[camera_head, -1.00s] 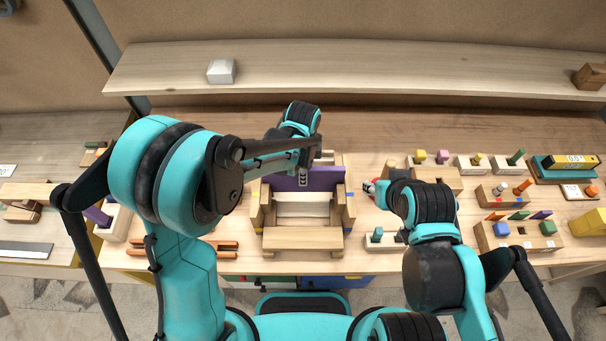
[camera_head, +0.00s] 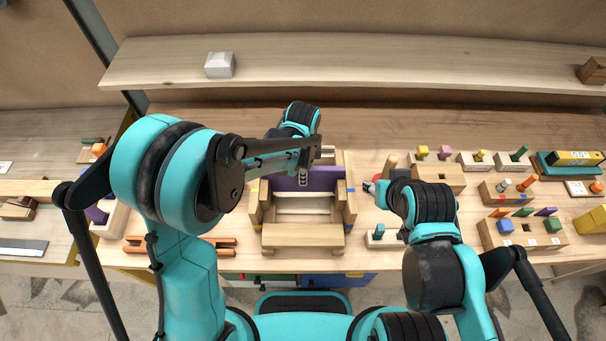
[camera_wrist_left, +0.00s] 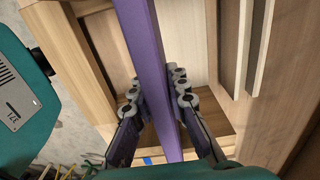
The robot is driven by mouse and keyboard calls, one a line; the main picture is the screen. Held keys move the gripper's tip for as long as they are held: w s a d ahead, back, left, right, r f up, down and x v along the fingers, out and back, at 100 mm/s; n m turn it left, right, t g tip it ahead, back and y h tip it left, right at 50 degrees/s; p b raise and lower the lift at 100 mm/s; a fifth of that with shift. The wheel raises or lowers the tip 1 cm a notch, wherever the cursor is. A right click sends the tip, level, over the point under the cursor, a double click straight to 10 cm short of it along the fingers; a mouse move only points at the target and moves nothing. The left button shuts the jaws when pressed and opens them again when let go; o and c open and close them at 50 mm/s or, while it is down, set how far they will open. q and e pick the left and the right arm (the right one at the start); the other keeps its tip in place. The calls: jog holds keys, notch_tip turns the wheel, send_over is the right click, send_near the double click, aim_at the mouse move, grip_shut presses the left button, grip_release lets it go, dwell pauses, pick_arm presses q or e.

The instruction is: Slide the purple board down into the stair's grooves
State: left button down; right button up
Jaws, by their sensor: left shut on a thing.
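The purple board (camera_head: 318,178) stands on edge across the back of the wooden stair (camera_head: 303,238), between its two side walls. My left gripper (camera_head: 303,176) is shut on the board near its middle. In the left wrist view the gripper's fingers (camera_wrist_left: 160,100) press the board (camera_wrist_left: 150,50) from both sides. The stair's wooden side (camera_wrist_left: 255,60) also shows there. Whether the board's ends sit in the grooves is hard to tell. My right gripper (camera_head: 372,186) is near the right of the stair, mostly hidden by its own arm, and its jaws are not clear.
Small block holders with coloured pegs (camera_head: 505,190) stand on the table to the right. Orange bars (camera_head: 180,246) lie left of the stair. A shelf (camera_head: 400,66) with a white box (camera_head: 220,65) runs along the back.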

pick_arm(q)
jog(key=shift+f+b, duration=1.95)
jog(key=shift+f, duration=0.3)
jog(key=c, duration=1.4)
grip_release()
jog(key=shift+r, duration=0.1)
notch_tip(320, 180, up, 12)
jog(key=shift+f, duration=0.1)
